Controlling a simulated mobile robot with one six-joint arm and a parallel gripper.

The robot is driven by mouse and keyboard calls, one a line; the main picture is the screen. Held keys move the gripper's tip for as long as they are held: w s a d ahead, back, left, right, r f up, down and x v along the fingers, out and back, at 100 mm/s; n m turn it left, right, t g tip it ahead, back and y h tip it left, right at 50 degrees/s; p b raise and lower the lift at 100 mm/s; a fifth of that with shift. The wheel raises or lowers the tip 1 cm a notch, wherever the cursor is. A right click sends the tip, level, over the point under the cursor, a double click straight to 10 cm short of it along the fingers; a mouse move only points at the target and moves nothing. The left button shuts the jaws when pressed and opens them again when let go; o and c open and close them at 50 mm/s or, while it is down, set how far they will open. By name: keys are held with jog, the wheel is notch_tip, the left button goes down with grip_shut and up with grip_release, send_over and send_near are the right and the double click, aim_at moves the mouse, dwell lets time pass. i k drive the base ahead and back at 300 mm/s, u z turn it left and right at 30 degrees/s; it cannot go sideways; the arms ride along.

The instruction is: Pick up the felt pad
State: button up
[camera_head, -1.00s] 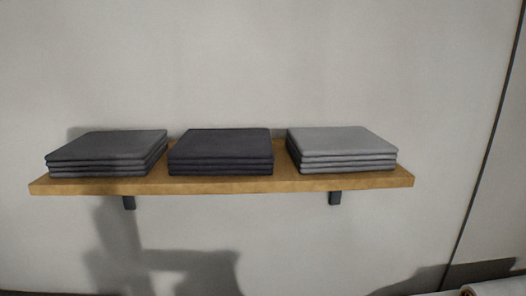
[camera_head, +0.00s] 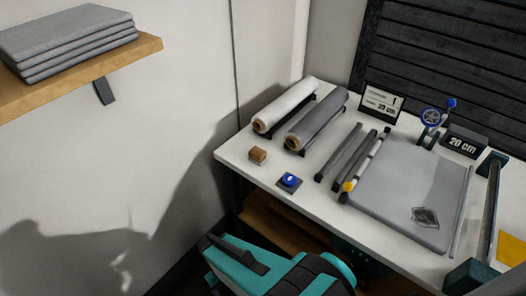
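A large flat grey sheet or pad (camera_head: 395,175) lies on the white table, with a small dark, irregular patch (camera_head: 425,217) on its near right part. A stack of folded grey cloth-like pieces (camera_head: 68,42) sits on the wooden shelf at the upper left. I cannot tell by looks alone which of these is the felt pad. Teal and black parts of my own body (camera_head: 290,272) show at the bottom; no gripper fingers can be made out, and nothing is seen held.
The white table (camera_head: 240,160) carries a white roll (camera_head: 286,106), a grey roll (camera_head: 318,122), a wooden block (camera_head: 257,155), a blue button (camera_head: 289,180), dark bars (camera_head: 345,155), a "20 cm" display (camera_head: 463,142) and a bladed device (camera_head: 488,215). The wooden shelf (camera_head: 95,72) juts from the wall.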

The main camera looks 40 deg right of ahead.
aim_at(258, 156)
jog(key=z, duration=4.2)
jog(key=i, duration=0.05)
jog(key=u, duration=3.15)
